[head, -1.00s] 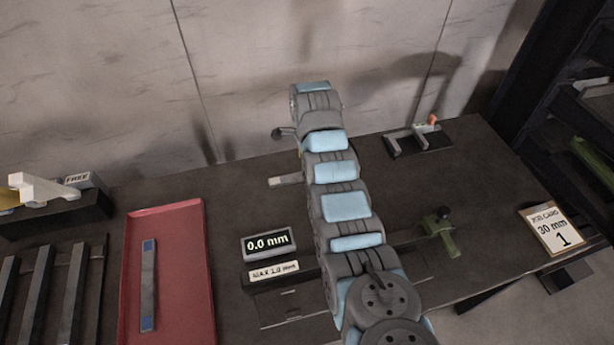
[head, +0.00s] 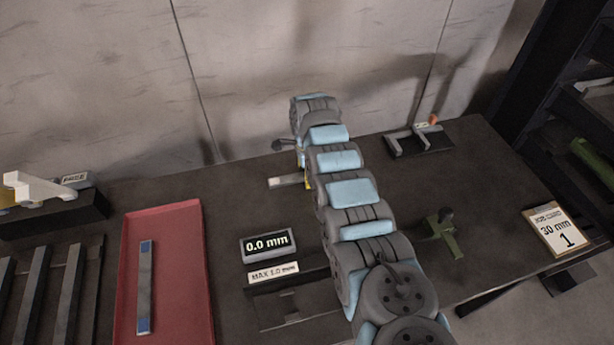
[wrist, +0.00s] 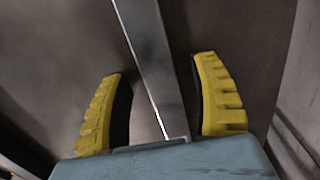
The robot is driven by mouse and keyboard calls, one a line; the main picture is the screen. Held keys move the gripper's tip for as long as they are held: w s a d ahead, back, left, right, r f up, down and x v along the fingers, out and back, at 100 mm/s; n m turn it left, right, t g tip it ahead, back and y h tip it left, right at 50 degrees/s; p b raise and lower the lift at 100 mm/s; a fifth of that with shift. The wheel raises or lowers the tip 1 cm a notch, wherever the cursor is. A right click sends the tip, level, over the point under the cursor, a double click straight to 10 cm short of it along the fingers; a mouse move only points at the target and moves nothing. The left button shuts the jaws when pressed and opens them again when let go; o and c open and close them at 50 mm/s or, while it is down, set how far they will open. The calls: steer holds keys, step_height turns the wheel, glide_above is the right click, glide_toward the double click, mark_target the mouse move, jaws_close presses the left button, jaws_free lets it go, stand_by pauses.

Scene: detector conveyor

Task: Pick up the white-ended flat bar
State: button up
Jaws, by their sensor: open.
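The white-ended flat bar (head: 289,181) lies on the dark table beside my arm in the head view. Its pale end points left and its right part is hidden behind my arm. In the wrist view a grey flat bar (wrist: 152,52) runs lengthwise between the two yellow fingers of my gripper (wrist: 162,66). The fingers are spread, with a gap on each side of the bar. In the head view only a little yellow of my gripper (head: 307,178) shows at the bar.
A red tray (head: 189,290) at left holds a blue-ended bar (head: 146,285). A 0.0 mm display (head: 267,244) stands in front of the bar. A green clamp-like piece (head: 441,236), a grey fixture (head: 418,138) and a 30 mm card (head: 556,230) are to the right. The wall is behind.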

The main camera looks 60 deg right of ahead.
jaws_close()
stand_by(0.3)
steer(key=shift+r, duration=0.15)
